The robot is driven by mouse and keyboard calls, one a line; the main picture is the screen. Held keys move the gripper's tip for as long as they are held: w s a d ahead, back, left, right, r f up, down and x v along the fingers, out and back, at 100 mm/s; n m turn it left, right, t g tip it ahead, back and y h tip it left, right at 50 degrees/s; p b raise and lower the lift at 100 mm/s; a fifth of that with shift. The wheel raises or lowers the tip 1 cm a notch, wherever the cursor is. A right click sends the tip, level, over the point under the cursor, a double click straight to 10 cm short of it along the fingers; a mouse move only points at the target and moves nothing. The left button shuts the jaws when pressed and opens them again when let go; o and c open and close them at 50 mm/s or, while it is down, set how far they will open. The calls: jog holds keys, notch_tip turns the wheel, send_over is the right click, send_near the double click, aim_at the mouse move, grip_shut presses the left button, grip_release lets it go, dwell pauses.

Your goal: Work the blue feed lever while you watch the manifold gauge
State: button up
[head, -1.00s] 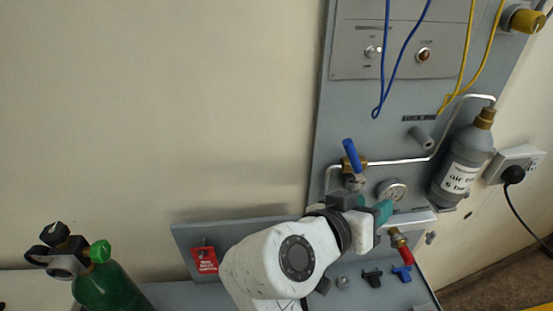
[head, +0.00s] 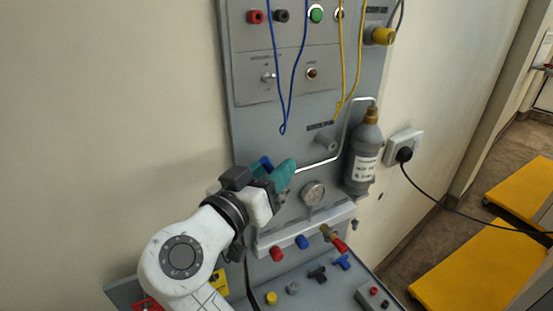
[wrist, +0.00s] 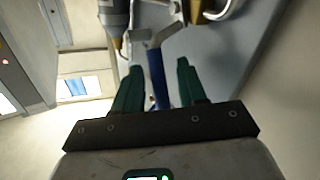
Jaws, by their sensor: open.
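The blue feed lever (head: 266,162) is on the grey panel, mostly hidden behind my gripper (head: 284,174) in the head view. In the wrist view the blue lever (wrist: 157,78) stands between the two green fingers of my gripper (wrist: 159,66). The fingers are apart, with a gap showing on the lever's right; I cannot tell whether the left finger touches it.
Blue (head: 283,128) and yellow (head: 350,90) cords hang above. A ledge below carries red and blue caps (head: 302,242). A black plug (head: 404,154) sits at the right.

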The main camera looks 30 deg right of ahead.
jog(key=shift+x, duration=0.9)
grip_shut()
